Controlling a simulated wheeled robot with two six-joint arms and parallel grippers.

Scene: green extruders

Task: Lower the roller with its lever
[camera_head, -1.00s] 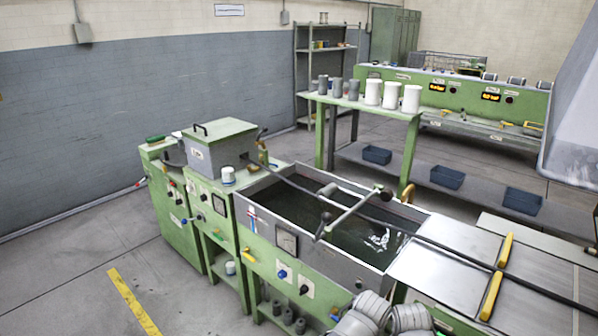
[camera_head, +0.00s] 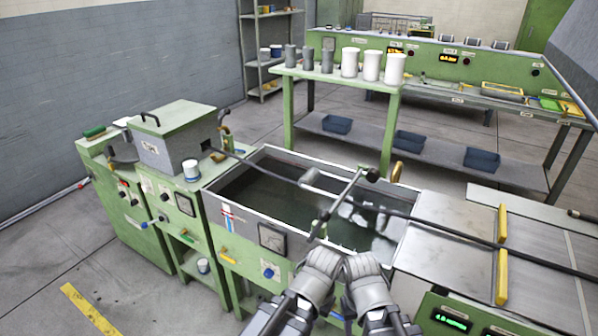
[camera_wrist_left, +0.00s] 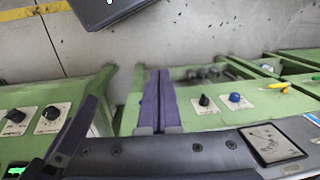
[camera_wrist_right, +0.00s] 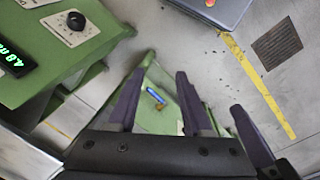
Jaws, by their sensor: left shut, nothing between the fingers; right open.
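The lever (camera_head: 343,202) is a slanting metal bar with dark knobs at its ends, standing over the long liquid-filled trough (camera_head: 236,162). A pale cylinder (camera_head: 310,177), which may be the roller, sits above the liquid by the black strand (camera_head: 272,172). My two grey wrists show in the head view at the trough's near side, below the lever; the fingers cannot be made out there. My left gripper (camera_wrist_left: 160,75) is shut and empty beside the green machine front. My right gripper (camera_wrist_right: 160,72) is open and empty, with floor and green machine parts beyond it. Neither touches the lever.
A grey box with a handle (camera_head: 173,140) stands left of the trough. Metal plates with yellow bars (camera_head: 502,272) lie to its right. A green bench (camera_head: 330,77) with white and grey cylinders stands behind. Floor is free at the lower left.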

